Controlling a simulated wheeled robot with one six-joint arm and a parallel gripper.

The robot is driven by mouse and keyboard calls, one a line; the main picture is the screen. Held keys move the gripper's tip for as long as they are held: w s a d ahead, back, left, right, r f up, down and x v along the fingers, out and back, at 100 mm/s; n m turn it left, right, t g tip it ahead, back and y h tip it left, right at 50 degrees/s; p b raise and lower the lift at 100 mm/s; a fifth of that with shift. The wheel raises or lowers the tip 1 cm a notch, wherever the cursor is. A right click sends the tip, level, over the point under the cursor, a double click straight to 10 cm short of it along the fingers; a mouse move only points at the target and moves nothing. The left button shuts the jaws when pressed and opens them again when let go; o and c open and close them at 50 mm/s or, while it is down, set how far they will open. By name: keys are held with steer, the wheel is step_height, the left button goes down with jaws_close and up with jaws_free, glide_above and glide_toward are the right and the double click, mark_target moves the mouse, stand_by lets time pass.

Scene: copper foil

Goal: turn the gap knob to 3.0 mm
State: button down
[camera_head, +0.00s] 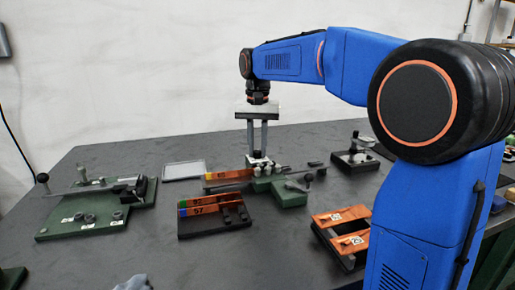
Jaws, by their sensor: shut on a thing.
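My gripper (258,152) points straight down over the back end of a green bench device (290,190). Its two long grey fingers are close together around something small at a white plate (262,162) on that device. I take this to be the gap knob, but it is mostly hidden by the fingertips, and the dial marks are too small to read. A copper-coloured strip (222,176) with a number on it lies at the left side of the device. A lever with a dark ball end (308,178) stands at its right.
A dark block with numbered copper strips (198,206) sits in front. A green board with a lever (92,210) stands left, a flat grey tray (184,170) behind. A small dark fixture (352,158) stands right.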

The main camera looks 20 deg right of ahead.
mark_target(258, 151)
steer(key=shift+m, duration=1.9)
steer(key=c, duration=1.5)
jaws_free()
steer(key=shift+c, duration=0.2)
steer(key=shift+r, duration=0.1)
step_height(258, 151, up, 17)
steer(key=shift+r, duration=0.1)
